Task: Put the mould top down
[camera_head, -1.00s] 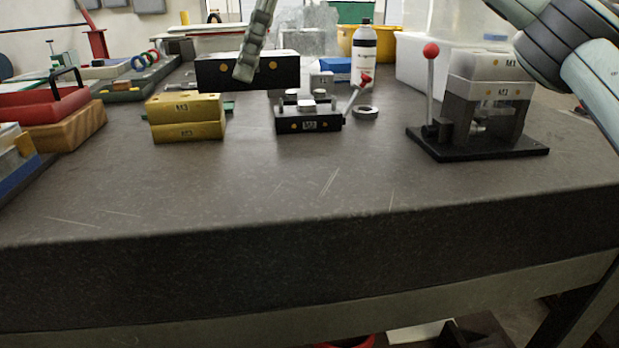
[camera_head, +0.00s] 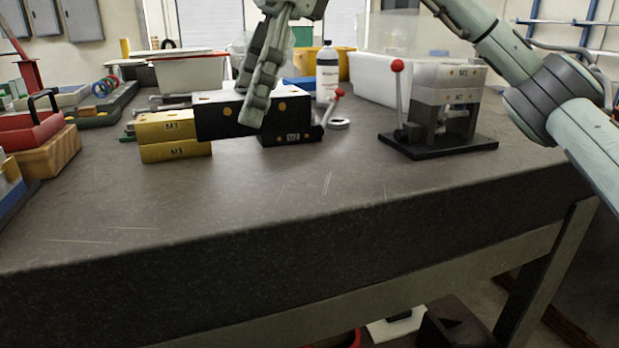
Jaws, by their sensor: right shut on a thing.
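My right gripper (camera_head: 258,92) is shut on a black mould top (camera_head: 222,121), a block with round orange marks on its front face. It holds the block level, in front of a black mould base (camera_head: 290,138) labelled M2, hiding most of that base. The block's left end overlaps the right edge of a yellow mould (camera_head: 175,152), two stacked blocks. I cannot tell whether the held block touches anything. My left gripper is out of view.
A grey-white mould (camera_head: 450,97) stands on a black stand (camera_head: 440,147) with a red-knobbed lever at right. A red-knobbed lever (camera_head: 337,93) and a ring (camera_head: 339,124) are beside the black base. A white bottle (camera_head: 327,74) stands behind. The front bench (camera_head: 250,200) is clear.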

